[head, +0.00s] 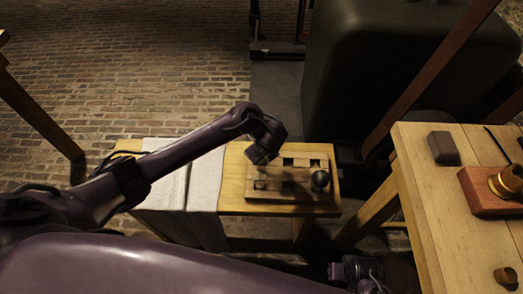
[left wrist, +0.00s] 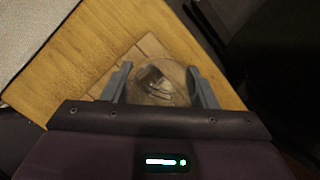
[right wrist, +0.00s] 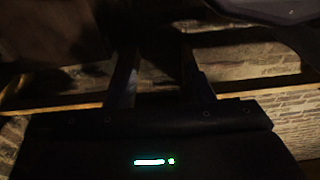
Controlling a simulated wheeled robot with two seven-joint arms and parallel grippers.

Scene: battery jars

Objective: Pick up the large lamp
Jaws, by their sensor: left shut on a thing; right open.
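In the left wrist view a clear round glass lamp (left wrist: 152,84) with a filament inside sits between the two fingers of my left gripper (left wrist: 158,72). The fingers are shut on its sides. In the head view my left gripper (head: 262,157) points down at the left part of a wooden rack (head: 290,207) and hides the lamp there. I cannot tell whether the lamp is still seated in the rack. A dark round ball (head: 320,180) sits at the rack's right end. My right gripper (right wrist: 158,72) is open and empty, low down beside the tables.
The rack stands on a small wooden table (head: 233,176) with a pale cloth (head: 205,180) to its left. A second table (head: 440,205) at the right holds a dark block (head: 443,148) and a reddish wooden base (head: 490,190). A large dark cabinet (head: 390,60) stands behind.

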